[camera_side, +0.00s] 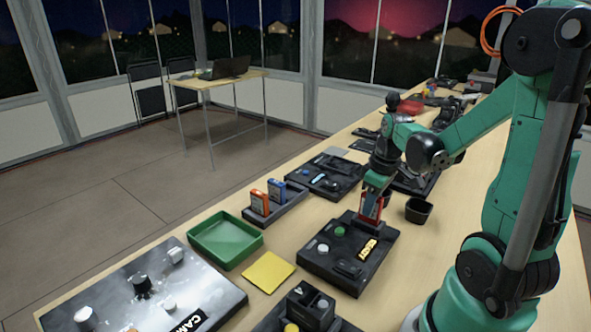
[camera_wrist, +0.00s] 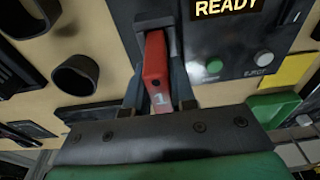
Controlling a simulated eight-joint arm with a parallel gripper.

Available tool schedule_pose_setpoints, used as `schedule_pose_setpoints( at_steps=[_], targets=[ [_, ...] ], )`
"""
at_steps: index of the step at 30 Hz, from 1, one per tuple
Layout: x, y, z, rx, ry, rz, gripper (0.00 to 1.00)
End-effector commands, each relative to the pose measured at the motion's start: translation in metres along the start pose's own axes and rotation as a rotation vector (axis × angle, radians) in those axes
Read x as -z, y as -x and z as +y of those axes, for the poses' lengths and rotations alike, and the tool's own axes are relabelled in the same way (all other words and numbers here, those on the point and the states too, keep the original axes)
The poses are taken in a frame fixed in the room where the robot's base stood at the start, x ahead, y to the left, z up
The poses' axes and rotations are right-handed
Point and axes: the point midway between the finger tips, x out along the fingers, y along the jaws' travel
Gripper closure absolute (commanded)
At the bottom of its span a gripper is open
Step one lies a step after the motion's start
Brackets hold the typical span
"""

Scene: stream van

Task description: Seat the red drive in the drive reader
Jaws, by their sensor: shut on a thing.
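The red drive (camera_side: 369,209) is upright between the fingers of my gripper (camera_side: 375,195), at the back edge of the dark drive reader (camera_side: 325,262). In the wrist view the red drive (camera_wrist: 155,62) shows a "1" label, and my gripper (camera_wrist: 158,103) is shut on it with a finger on each side. Its far end meets the dark slot frame (camera_wrist: 154,20) of the reader (camera_wrist: 225,45). How deep it sits in the slot is hidden. The reader display reads READY (camera_wrist: 226,7). A green button (camera_wrist: 214,66) and a white eject button (camera_wrist: 264,58) are beside it.
A rack (camera_side: 278,212) holds an orange drive (camera_side: 260,202) and a blue drive (camera_side: 277,191). A green tray (camera_side: 224,264) and a yellow pad (camera_side: 268,272) lie left of the reader. A black cup (camera_side: 418,211) stands close to my gripper's right. Other devices crowd the table behind.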

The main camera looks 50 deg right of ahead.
Motion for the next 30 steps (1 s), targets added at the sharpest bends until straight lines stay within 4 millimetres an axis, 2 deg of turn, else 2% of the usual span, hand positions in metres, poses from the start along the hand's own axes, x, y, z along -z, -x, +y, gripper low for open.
schedule_pose_setpoints(
  at_steps=[22, 23, 26, 27, 30],
  targets=[
    [-0.002, -0.019, 0.0, 0.0, 0.0, 0.0, 1.0],
    [-0.002, -0.019, 0.0, 0.0, 0.0, 0.0, 0.77],
    [-0.002, -0.019, 0.0, 0.0, 0.0, 0.0, 0.48],
    [-0.002, -0.019, 0.0, 0.0, 0.0, 0.0, 0.43],
    [-0.002, -0.019, 0.0, -0.001, 0.0, 0.0, 0.43]
  ],
)
